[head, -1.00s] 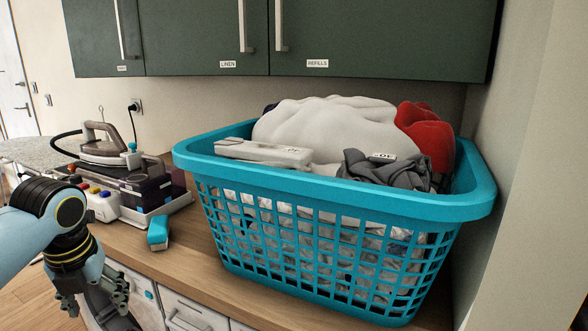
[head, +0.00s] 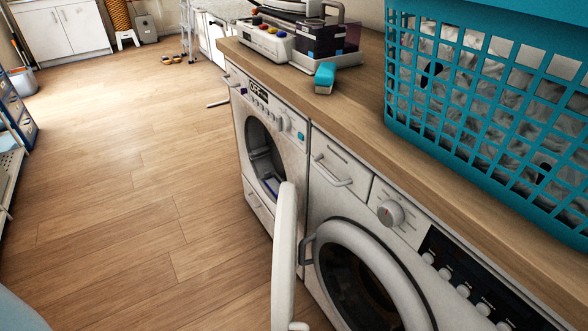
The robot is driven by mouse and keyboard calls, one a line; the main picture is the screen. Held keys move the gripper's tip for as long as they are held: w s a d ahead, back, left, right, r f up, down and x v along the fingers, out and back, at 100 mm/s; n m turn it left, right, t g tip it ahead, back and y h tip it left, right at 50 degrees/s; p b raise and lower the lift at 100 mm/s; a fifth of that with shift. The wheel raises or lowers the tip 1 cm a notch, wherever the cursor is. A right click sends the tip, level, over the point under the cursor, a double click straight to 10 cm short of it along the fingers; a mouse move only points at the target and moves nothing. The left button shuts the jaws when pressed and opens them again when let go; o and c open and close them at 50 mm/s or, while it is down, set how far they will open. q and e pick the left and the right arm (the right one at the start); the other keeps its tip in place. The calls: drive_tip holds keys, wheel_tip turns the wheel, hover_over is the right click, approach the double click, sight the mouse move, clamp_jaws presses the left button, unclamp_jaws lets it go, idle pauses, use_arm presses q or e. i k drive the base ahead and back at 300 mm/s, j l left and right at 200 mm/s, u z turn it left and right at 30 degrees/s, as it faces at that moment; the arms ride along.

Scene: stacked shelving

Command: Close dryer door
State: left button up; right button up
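A white front-loading machine (head: 293,130) with a small display stands under the wooden counter. Its round opening (head: 265,155) is uncovered and dark inside. Its white door (head: 284,255) stands swung out wide, seen nearly edge-on, and its lower end runs off the bottom edge. I take this to be the dryer, though no label tells me. Closer, a second white machine (head: 407,222) has its round door (head: 372,275) apparently shut over dark glass. Neither of my grippers shows in the head view now.
A turquoise laundry basket (head: 450,118) stands on the counter (head: 365,110) at right. An iron station (head: 325,45) and a small turquoise-topped item (head: 325,77) sit further back. The wooden floor (head: 130,190) left of the machines is clear.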

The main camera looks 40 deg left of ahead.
sight(284, 266)
drive_tip(key=u, duration=0.4)
drive_tip(key=l+u, duration=0.25)
drive_tip(key=u, duration=0.15)
drive_tip(key=k+l+u, duration=0.1)
drive_tip(key=l+u, duration=0.15)
drive_tip(key=u, duration=0.15)
drive_tip(key=l+u, duration=0.25)
drive_tip(key=u, duration=0.15)
drive_tip(key=k+l+u, duration=0.15)
drive_tip(key=u, duration=0.2)
drive_tip(key=i+l, duration=0.15)
drive_tip(key=l, duration=0.25)
